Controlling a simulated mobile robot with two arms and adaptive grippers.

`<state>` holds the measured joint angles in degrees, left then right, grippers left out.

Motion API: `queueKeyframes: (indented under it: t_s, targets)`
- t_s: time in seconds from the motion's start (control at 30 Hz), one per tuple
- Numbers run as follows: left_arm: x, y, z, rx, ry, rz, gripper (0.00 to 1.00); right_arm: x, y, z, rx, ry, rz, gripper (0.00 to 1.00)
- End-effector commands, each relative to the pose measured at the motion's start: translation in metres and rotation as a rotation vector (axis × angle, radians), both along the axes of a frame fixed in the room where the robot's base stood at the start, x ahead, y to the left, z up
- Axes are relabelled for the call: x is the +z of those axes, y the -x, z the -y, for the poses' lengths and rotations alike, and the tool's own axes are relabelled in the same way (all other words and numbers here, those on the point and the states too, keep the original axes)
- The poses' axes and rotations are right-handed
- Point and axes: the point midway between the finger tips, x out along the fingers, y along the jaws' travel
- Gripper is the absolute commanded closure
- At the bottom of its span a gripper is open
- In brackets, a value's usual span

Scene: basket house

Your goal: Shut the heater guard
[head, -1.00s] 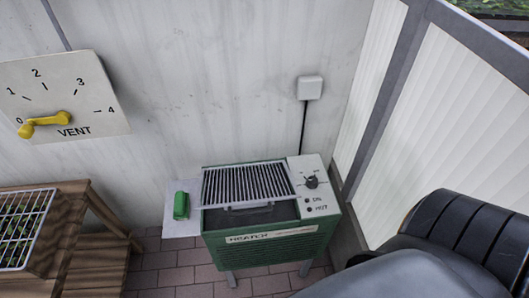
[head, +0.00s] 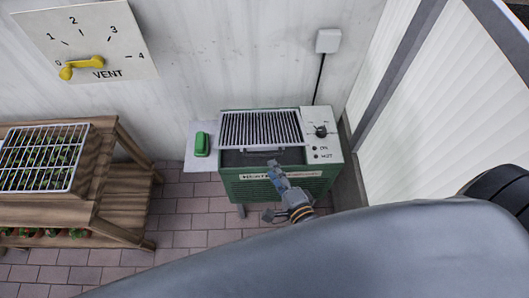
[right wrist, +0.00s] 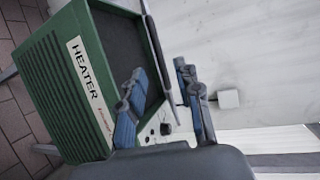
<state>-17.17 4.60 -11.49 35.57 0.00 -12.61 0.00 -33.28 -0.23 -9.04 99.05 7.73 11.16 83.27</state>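The green heater (head: 275,187) stands against the wall in the head view, with a white control panel holding a dark knob on its right. Its wire guard (head: 260,127) is tilted up over the dark top, with a handle bar (head: 265,151) along its front edge. In the right wrist view the guard (right wrist: 154,45) shows almost edge-on, standing away from the heater's top (right wrist: 118,45). My right gripper (head: 277,172) is at the heater's front, near the handle. Its fingers (right wrist: 162,93) are apart, with the guard's edge between them in the picture; contact cannot be told. My left gripper is out of view.
A green object (head: 202,144) sits on a pale side shelf (head: 191,160) left of the heater. A wooden bench (head: 105,205) with a wire-covered plant tray stands further left. A vent dial (head: 88,35) and socket box (head: 328,40) are on the wall. Brick floor is clear in front.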

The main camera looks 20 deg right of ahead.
Motion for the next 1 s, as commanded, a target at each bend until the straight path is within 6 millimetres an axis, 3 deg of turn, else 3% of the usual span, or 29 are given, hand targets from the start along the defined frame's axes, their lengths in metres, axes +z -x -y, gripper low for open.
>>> queueKeyframes:
  t_s: [0.1,0.3,0.5,0.8,0.97,1.0]
  targets:
    - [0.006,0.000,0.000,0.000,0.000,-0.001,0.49,-0.004,-0.027,-0.004,0.000,0.001,0.000,0.66]
    - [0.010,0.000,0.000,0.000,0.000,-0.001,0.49,-0.013,-0.058,-0.007,0.001,0.002,-0.001,0.66]
    - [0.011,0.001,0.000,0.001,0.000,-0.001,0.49,-0.017,-0.072,-0.009,0.001,0.002,-0.002,0.66]
    - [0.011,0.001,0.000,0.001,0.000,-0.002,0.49,-0.018,-0.073,-0.009,0.001,0.002,-0.002,0.66]
    - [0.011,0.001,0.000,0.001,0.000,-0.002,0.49,-0.018,-0.073,-0.009,0.001,0.002,-0.002,0.99]
    - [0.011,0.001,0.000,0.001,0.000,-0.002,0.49,-0.018,-0.073,-0.009,0.001,0.002,-0.002,1.00]
